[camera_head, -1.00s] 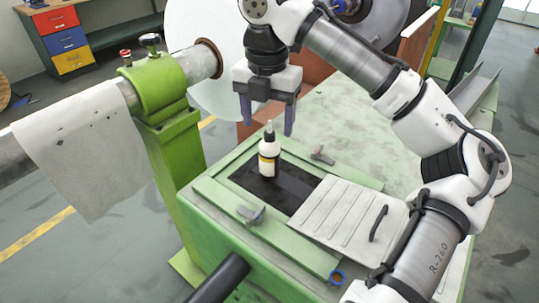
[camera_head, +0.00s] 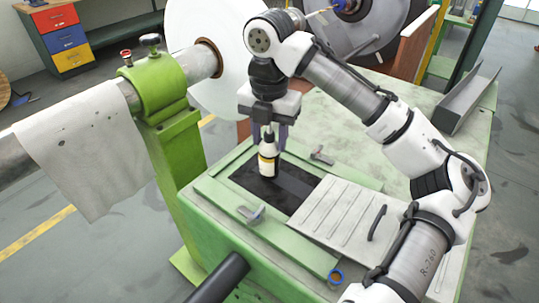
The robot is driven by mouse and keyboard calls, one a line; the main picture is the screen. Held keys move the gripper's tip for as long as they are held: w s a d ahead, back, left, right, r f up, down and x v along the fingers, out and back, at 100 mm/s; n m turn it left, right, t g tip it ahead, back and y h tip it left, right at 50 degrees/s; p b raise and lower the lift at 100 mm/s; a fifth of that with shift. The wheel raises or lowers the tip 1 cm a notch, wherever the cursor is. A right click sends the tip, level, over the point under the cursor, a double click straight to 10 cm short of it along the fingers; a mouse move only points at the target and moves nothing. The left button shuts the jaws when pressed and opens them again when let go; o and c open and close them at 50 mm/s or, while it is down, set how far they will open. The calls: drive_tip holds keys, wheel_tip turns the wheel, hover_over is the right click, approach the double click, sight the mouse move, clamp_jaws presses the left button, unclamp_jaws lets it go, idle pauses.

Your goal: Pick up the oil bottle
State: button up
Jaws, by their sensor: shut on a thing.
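The oil bottle (camera_head: 267,161) is a small white bottle with a yellow-edged label and a narrow nozzle top. It stands upright on the dark rectangular panel (camera_head: 301,184) set in the green machine top. My gripper (camera_head: 269,138) is directly above and around the bottle's upper part, pointing down. Its fingers are closed in on the neck and shoulder of the bottle. The bottle's base seems to rest on the panel; I cannot tell if there is a gap.
A pale ribbed cover (camera_head: 335,215) with a dark handle lies right of the panel. Metal latches (camera_head: 250,214) sit on the green frame. A green post (camera_head: 176,150) with a roller and hanging cloth (camera_head: 88,160) stands left. A grey channel (camera_head: 467,100) lies at the back right.

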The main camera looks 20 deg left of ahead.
clamp_jaws()
